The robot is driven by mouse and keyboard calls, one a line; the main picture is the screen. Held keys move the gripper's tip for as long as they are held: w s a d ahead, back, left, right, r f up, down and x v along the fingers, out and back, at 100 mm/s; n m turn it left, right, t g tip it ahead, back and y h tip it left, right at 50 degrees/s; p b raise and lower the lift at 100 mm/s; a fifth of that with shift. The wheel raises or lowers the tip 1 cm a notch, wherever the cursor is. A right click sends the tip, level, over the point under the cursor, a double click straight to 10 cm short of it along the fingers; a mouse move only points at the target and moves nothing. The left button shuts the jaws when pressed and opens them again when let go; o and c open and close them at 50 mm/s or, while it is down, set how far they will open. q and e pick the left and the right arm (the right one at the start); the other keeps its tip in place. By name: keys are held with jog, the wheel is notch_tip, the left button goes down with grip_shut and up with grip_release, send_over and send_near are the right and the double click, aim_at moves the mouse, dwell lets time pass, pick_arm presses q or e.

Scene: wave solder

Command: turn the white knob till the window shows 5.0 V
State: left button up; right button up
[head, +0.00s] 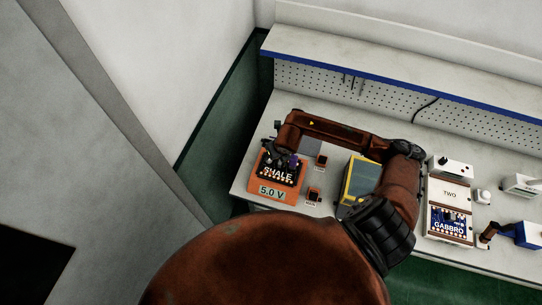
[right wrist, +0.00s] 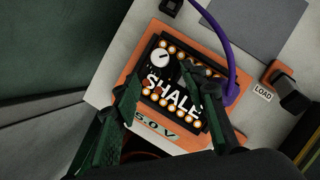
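An orange unit (head: 283,195) marked SHALE sits at the left end of the bench. Its window (head: 271,191) reads 5.0 V, and the same window shows partly hidden in the right wrist view (right wrist: 156,126). The round white knob (right wrist: 160,57) is on the black panel, with a dark pointer mark on it. My right gripper (right wrist: 161,78) is open over the panel, one finger on each side of the SHALE lettering. The knob lies just beyond the fingertips, and nothing is between the fingers. My left gripper is in neither view.
A purple cable (right wrist: 231,60) runs to the unit's right side. A small block by a LOAD label (right wrist: 262,93) stands right of it. A yellow box (head: 360,178), a GABBRO unit (head: 450,222) and a blue device (head: 528,235) are farther right. A shelf (head: 400,60) runs behind.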

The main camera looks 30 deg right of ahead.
jog(key=shift+v, duration=1.4)
